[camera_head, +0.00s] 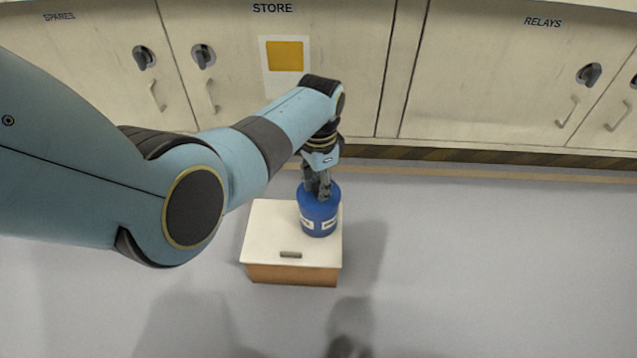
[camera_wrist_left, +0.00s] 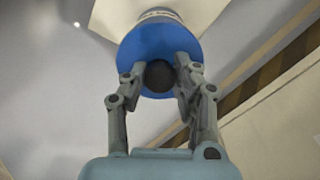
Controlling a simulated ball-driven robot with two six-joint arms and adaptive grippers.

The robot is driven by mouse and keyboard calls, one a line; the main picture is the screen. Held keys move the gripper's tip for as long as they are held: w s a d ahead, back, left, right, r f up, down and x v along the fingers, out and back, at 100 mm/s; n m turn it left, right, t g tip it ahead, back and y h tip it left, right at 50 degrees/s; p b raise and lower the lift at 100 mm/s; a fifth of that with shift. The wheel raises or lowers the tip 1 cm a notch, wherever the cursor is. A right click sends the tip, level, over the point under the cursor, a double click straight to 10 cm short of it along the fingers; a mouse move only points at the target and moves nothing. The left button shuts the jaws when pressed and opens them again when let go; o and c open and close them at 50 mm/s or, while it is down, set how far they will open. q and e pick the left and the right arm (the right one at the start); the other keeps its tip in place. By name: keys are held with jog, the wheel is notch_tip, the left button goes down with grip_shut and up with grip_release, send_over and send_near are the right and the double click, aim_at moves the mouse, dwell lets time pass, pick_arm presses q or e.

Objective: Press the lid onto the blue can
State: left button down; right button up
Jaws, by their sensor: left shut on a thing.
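The blue can (camera_head: 320,211) with white labels stands upright on the white-topped box in the head view. In the wrist view, a blue round lid (camera_wrist_left: 133,45) with a dark round knob (camera_wrist_left: 158,76) fills the space beyond my fingers, and part of the can's pale label (camera_wrist_left: 160,14) shows past its edge. My left gripper (camera_head: 319,192) points down over the can's top, shut on the lid's knob; its fingers also show in the wrist view (camera_wrist_left: 158,80). The lid covers the can's rim, so I cannot tell whether a gap remains. My right gripper is out of view.
The box (camera_head: 270,225) has a white top, wooden front and dark handle slot, and stands on grey floor. Pale cabinets (camera_head: 480,75) with handles line the back, above a striped strip (camera_head: 430,154). The floor to the right (camera_head: 500,260) is clear.

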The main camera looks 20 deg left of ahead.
pick_arm(q)
jog(key=shift+c, duration=2.3)
grip_release()
jog(key=shift+r+p, duration=3.05)
jog(key=shift+r, duration=0.45)
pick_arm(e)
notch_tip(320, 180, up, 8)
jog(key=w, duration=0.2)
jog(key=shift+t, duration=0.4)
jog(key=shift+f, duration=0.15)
